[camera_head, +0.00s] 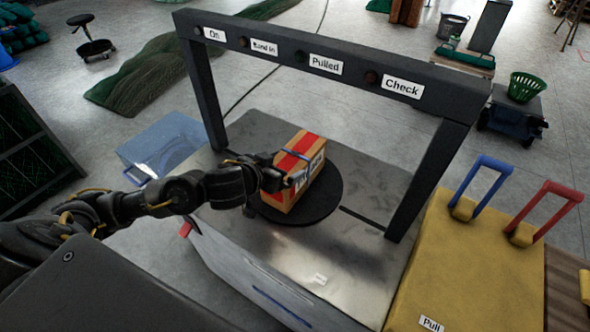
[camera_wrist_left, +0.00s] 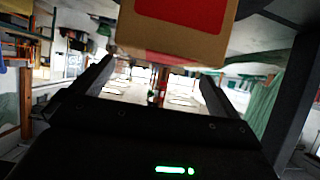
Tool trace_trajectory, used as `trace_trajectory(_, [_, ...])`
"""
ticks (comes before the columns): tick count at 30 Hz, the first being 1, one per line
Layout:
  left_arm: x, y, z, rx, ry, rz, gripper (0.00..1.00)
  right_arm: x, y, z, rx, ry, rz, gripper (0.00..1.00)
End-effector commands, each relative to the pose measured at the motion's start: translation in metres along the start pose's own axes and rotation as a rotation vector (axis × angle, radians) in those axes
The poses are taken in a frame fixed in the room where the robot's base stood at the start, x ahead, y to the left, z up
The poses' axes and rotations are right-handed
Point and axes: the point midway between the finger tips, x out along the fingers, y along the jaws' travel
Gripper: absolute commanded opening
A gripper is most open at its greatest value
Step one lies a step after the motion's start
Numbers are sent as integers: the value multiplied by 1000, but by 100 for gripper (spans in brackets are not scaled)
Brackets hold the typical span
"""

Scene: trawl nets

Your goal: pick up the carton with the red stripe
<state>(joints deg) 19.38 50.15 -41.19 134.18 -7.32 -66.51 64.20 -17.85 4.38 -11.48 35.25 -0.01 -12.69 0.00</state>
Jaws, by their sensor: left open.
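The carton (camera_head: 316,150) is brown cardboard with a red stripe over its top and a blue band. It sits on a dark round turntable (camera_head: 325,203) on a metal-topped bench. My left gripper (camera_head: 283,172) comes in from the left and is at the carton's near left side, hiding part of it. In the left wrist view the carton (camera_wrist_left: 170,40) with a red patch fills the top middle, ahead of the open, empty fingers (camera_wrist_left: 155,85). I cannot tell whether a finger touches it. My right gripper is not in view.
A dark frame (camera_head: 330,65) with labels "On", "Band in", "Pulled" and "Check" arches over the bench. A yellow box (camera_head: 455,265) with a blue handle (camera_head: 487,185) and a red handle (camera_head: 553,207) stands at the right. A clear blue bin (camera_head: 165,145) stands at the left.

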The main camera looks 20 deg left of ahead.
Motion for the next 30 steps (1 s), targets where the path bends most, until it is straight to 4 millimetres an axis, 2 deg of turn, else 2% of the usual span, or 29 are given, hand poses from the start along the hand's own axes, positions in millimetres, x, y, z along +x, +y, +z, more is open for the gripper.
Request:
trace_trajectory(6, [12, 0, 0, 0, 1, 1, 100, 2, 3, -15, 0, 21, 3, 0])
trace_trajectory(10, [18, 0, 0, 0, 0, 0, 100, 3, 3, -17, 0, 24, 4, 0])
trace_trajectory(19, [59, -1, -1, 0, 0, 0, 100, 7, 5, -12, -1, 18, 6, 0])
trace_trajectory(28, [63, 0, -1, 0, 0, 1, 100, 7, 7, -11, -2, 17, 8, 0])
trace_trajectory(30, [63, 0, -1, 0, 0, 1, 92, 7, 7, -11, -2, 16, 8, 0])
